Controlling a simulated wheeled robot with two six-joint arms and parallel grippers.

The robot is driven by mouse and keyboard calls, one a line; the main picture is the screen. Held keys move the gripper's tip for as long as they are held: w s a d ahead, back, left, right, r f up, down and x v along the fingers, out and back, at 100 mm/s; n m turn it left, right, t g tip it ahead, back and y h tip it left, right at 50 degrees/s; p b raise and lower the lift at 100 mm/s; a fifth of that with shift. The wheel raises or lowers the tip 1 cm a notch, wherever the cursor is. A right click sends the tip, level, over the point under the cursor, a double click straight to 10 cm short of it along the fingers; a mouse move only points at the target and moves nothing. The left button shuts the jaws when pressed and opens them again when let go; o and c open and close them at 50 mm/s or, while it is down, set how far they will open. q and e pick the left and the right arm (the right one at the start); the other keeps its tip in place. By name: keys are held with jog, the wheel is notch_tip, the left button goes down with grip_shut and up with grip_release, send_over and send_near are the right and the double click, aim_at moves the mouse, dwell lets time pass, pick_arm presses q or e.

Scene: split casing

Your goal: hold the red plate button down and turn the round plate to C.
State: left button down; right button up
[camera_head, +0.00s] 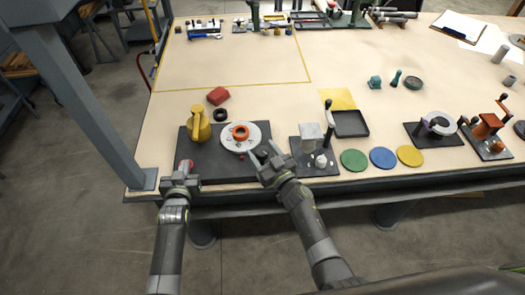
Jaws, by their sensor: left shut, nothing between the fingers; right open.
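The round plate (257,132) is a pale disc with an orange ring at its middle. It lies on a dark base board (215,169) at the table's front. Its letter marks are too small to read. The red plate button (187,163) shows at the board's left front. My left gripper (183,169) is shut and empty, with its tips at the button; I cannot tell whether they press it. My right gripper (266,152) is open at the plate's lower right edge; I cannot tell whether it touches.
A yellow jug-shaped part (199,126) stands on the board left of the plate. A black ring (220,115) and a red block (218,96) lie behind. To the right are a grey fixture (311,137), a black tray (351,123) and coloured discs (382,157). The yellow-outlined area behind is mostly clear.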

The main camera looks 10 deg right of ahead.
jog(key=shift+w, duration=0.1)
jog(key=shift+c, duration=0.3)
jog(key=c, duration=0.9)
jog(key=n+g+y, duration=0.2)
jog(key=y, duration=0.1)
jog(key=shift+w+n+y, duration=0.1)
jog(key=shift+n+y, duration=0.2)
jog(key=shift+n, duration=0.1)
jog(key=shift+n+g+y, duration=1.7)
jog(key=shift+g+y, duration=0.2)
jog(key=shift+g, duration=0.1)
jog(key=shift+a, duration=0.1)
